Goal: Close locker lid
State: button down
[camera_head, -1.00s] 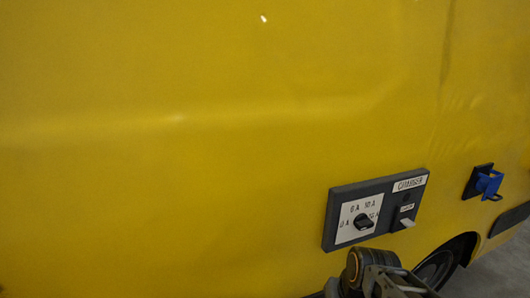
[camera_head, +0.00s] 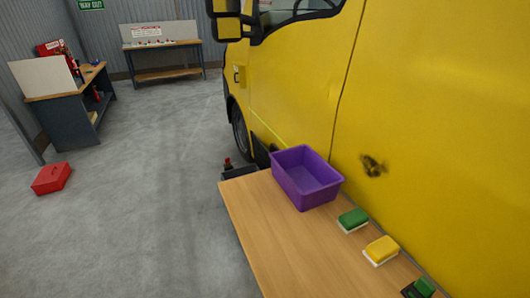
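I cannot make out a locker or its lid for certain. A dark box-like thing (camera_head: 239,173) shows beside the truck, just past the far end of the wooden table; the table and a purple bin hide part of it, and I cannot tell whether it has a lid. A red box (camera_head: 52,179) with a handle on top sits on the floor at the left and looks shut. My gripper is not in view.
The wooden table (camera_head: 262,229) stands along the yellow truck (camera_head: 420,110). It bears the purple bin (camera_head: 306,190), a green sponge (camera_head: 353,220) and a yellow sponge (camera_head: 381,250). Two workbenches stand at the back left. The grey floor (camera_head: 165,190) between is clear.

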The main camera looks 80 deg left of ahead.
aim_at(262, 158)
jog(key=k, duration=0.2)
jog(key=z, duration=1.55)
jog(key=i, duration=0.7)
jog(key=u, duration=4.5)
jog(key=i, duration=0.5)
jog(key=u, duration=0.3)
jog(key=k, duration=0.9)
jog(key=u, duration=1.1)
jog(key=i, duration=2.35)
